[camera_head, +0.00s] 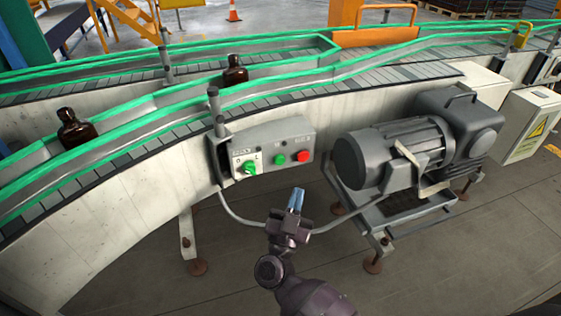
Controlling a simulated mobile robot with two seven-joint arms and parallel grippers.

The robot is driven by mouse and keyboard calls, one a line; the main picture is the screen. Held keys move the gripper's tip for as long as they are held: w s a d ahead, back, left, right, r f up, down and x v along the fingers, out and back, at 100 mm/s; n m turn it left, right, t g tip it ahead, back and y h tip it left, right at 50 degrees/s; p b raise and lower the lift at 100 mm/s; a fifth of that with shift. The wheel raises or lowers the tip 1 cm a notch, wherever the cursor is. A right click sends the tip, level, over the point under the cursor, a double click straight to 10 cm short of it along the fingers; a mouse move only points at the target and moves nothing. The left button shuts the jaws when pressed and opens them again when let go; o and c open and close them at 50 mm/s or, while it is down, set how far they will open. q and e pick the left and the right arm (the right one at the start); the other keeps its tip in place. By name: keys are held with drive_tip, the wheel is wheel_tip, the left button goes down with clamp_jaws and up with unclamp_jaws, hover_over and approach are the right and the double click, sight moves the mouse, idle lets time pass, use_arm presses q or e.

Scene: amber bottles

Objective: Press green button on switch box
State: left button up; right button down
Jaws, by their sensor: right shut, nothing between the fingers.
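The grey switch box (262,147) is mounted on the side of the conveyor, near the middle of the view. The tips appear apart from the green button, lower in the picture. My left gripper does not show.
A curved conveyor (110,200) with green rails carries amber bottles (75,130) and (235,72). A large grey motor (385,155) stands right of the box, close to my right gripper. A cable loops below the box. The floor (450,260) at the lower right is clear.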

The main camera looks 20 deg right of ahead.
sight(280, 160)
drive_tip(key=w+b, duration=0.2)
drive_tip(key=w, duration=0.6)
drive_tip(key=shift+w+a+b, duration=0.15)
drive_tip(key=shift+w+b, duration=0.1)
drive_tip(key=shift+b, duration=0.15)
idle(0.5)
idle(0.7)
drive_tip(key=shift+w, duration=0.2)
idle(0.5)
drive_tip(key=shift+w, duration=0.25)
